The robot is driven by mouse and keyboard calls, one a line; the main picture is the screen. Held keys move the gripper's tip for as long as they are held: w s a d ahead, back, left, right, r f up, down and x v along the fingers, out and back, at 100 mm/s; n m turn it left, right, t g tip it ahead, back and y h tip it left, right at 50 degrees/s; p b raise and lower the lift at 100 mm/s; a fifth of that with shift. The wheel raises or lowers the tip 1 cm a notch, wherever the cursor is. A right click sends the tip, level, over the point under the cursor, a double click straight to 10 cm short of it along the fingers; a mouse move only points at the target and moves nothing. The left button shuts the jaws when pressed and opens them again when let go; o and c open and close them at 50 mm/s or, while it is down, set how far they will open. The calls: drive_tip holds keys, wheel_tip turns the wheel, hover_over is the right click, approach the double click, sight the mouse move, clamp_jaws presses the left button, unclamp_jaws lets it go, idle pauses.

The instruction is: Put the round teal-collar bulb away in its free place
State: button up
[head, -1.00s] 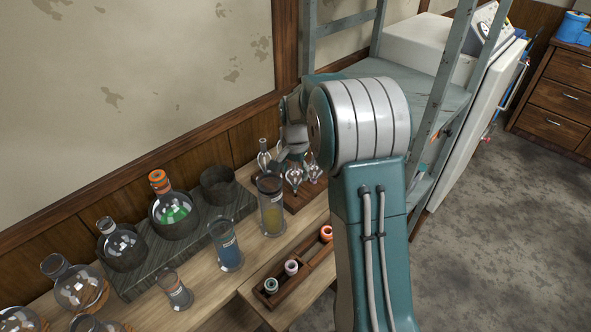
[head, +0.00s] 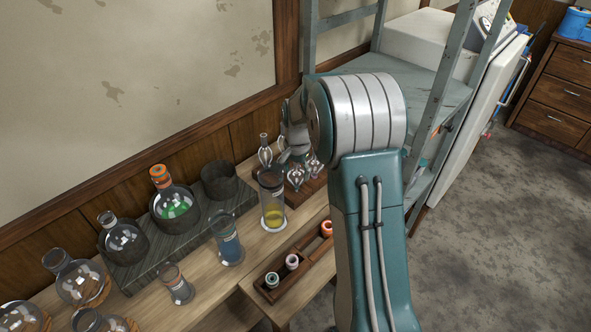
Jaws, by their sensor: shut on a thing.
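My gripper (head: 287,155) is partly hidden behind my own arm. It is low over a dark wooden rack (head: 305,190) at the back of the bench and is shut on a bulb that I can hardly make out. Small clear glass bulbs stand at this rack: one (head: 265,153) at its left, one (head: 295,175) in front of the fingers and one (head: 314,167) to the right. I cannot make out a teal collar on any of them. The free place is not clear, as the gripper and arm cover part of the rack.
A tall cylinder with yellow liquid (head: 273,205) stands close in front of the rack. A cylinder with blue liquid (head: 228,245), a stone block (head: 150,262) with flasks and an empty dark cup (head: 219,180) are to the left. A wooden tray (head: 305,260) holds small coloured rings.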

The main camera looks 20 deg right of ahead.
drive_tip(key=shift+f, duration=0.5)
drive_tip(key=o, duration=0.8)
drive_tip(key=shift+o, duration=0.2)
wheel_tip(320, 180, up, 12)
drive_tip(key=shift+f, duration=0.1)
